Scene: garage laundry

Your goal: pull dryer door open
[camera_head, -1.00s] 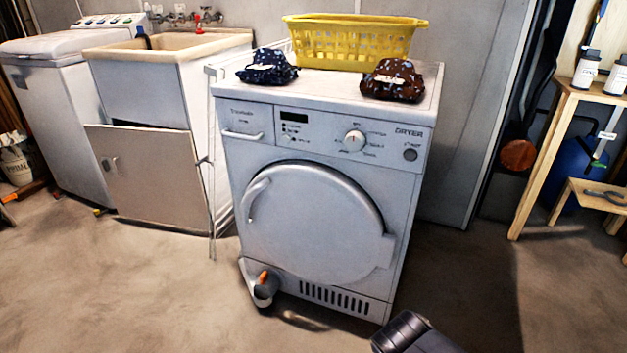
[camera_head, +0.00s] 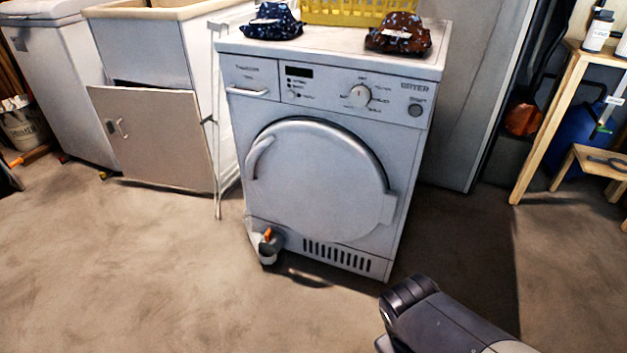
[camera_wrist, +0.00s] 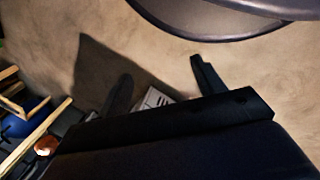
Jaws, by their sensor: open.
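The white dryer (camera_head: 235,130) stands in the middle of the head view. Its round door (camera_head: 320,185) looks closed against the front. A curved handle (camera_head: 258,158) is on the door's left edge, and a hinge block is at its right. My arm shows at the lower right of the head view, apart from the dryer. In the wrist view my gripper (camera_wrist: 160,85) is open, its two dark fingers spread above the floor. A small pale slotted piece, possibly the dryer's lower front, shows between the fingers. The door handle is not visible in that view.
A small grey container (camera_head: 268,248) with an orange part sits by the dryer's lower left corner. A yellow basket (camera_head: 345,12) and two patterned cloth items are on top. A sink cabinet (camera_head: 150,145) is left, a wooden stand (camera_head: 545,125) right. Floor in front is clear.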

